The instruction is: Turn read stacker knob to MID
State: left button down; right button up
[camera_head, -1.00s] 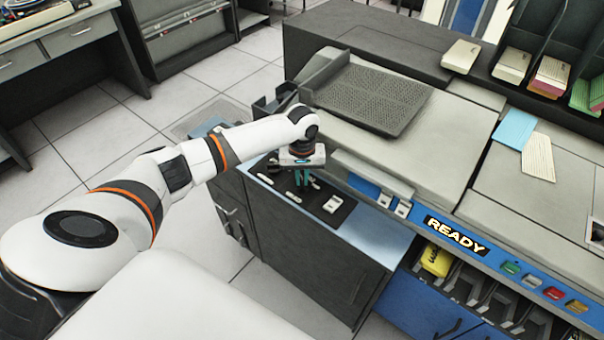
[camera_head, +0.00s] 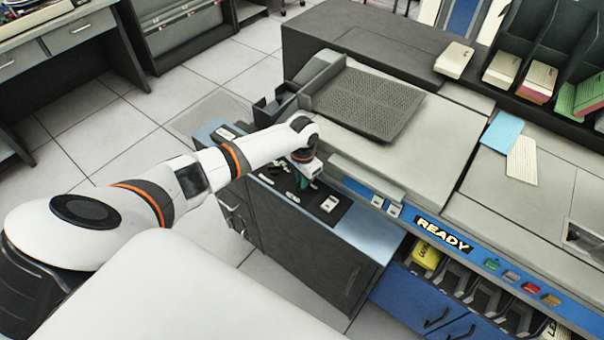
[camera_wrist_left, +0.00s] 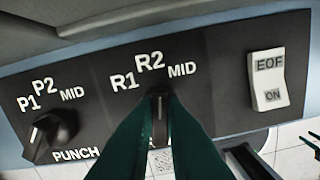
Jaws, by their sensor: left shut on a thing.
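The read stacker knob (camera_wrist_left: 160,104) is a small dark knob on the black control panel, below the labels R1, R2 and MID. In the left wrist view its light mark points about straight up, towards R2 and not at MID. My left gripper (camera_wrist_left: 160,110) is shut on this knob, with a green finger on each side hiding much of it. In the head view my left gripper (camera_head: 302,183) is at the panel on the blue-topped cabinet (camera_head: 368,235), and the knob itself cannot be made out.
A black punch knob (camera_wrist_left: 48,136) sits left of the held knob, below P1, P2 and MID. A white EOF/ON switch (camera_wrist_left: 268,80) is to the right. The grey machine cover (camera_head: 420,150) rises behind the panel. Open tiled floor (camera_head: 90,120) lies to the left.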

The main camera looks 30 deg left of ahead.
pick_arm(q)
jog(key=m+p, duration=0.1)
jog(key=m, duration=0.5)
jog(key=shift+d, duration=0.1)
jog(key=shift+m, duration=0.4)
jog(key=c, duration=1.5)
grip_release()
jog(key=shift+r, duration=0.1)
notch_tip(320, 180, up, 12)
jog(key=shift+f+b, duration=0.1)
jog(key=shift+b, duration=0.5)
